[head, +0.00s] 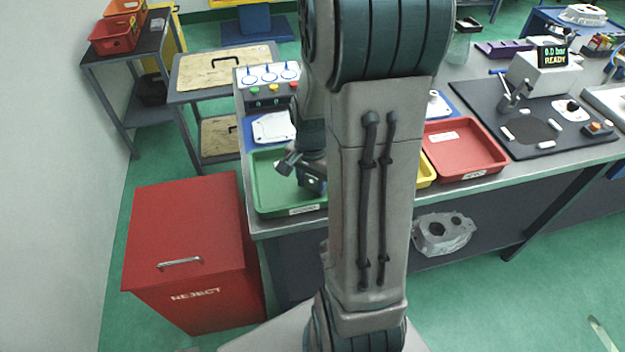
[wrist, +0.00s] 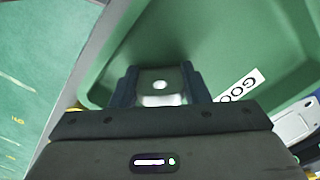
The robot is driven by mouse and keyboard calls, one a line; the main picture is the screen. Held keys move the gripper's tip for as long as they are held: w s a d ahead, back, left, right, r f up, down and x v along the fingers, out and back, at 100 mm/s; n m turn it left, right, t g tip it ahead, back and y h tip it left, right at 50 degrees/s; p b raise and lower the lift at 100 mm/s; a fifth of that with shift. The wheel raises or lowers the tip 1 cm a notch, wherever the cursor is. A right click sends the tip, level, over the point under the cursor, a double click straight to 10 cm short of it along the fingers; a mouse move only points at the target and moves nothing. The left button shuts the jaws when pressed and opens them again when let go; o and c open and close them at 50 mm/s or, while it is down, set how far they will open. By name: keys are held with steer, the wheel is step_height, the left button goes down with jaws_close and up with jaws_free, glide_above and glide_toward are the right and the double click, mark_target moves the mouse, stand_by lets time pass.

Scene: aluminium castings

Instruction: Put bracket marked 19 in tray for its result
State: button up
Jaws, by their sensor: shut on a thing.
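My gripper (wrist: 160,78) is shut on a small silver-grey metal bracket (wrist: 159,88) with a round hole, seen between the two dark fingers in the wrist view. No number is readable on it. Bracket and gripper are over the green tray (wrist: 225,45), whose white label begins "GOO". In the head view the green tray (head: 262,190) stands at the bench's left front, partly hidden by my arm. A red tray (head: 462,150) lies right of my arm, and a sliver of a yellow tray (head: 426,172) shows beside it.
A red REJECT bin (head: 185,235) stands left of the bench. Behind the green tray are a white part (head: 273,127) on a blue mat and a button panel (head: 268,86). A tester reading READY (head: 545,72) stands at right.

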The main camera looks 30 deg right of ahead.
steer(key=o, duration=1.1)
steer(key=shift+f, duration=0.1)
step_height(320, 180, up, 12)
steer(key=s+a+r+n+t, duration=0.1)
steer(key=s+a+n, duration=0.2)
steer(key=n, duration=0.1)
steer(key=s+a+r+n+t, duration=0.1)
steer(key=s+a+n, duration=0.2)
steer(key=a+n, duration=0.1)
steer(key=s+a+r+n+t, duration=0.1)
steer(key=s+a+n, duration=0.2)
steer(key=a+n, duration=0.1)
steer(key=shift+s+r+p, duration=0.3)
steer(key=shift+s+p, duration=0.05)
steer(key=shift+s, duration=0.05)
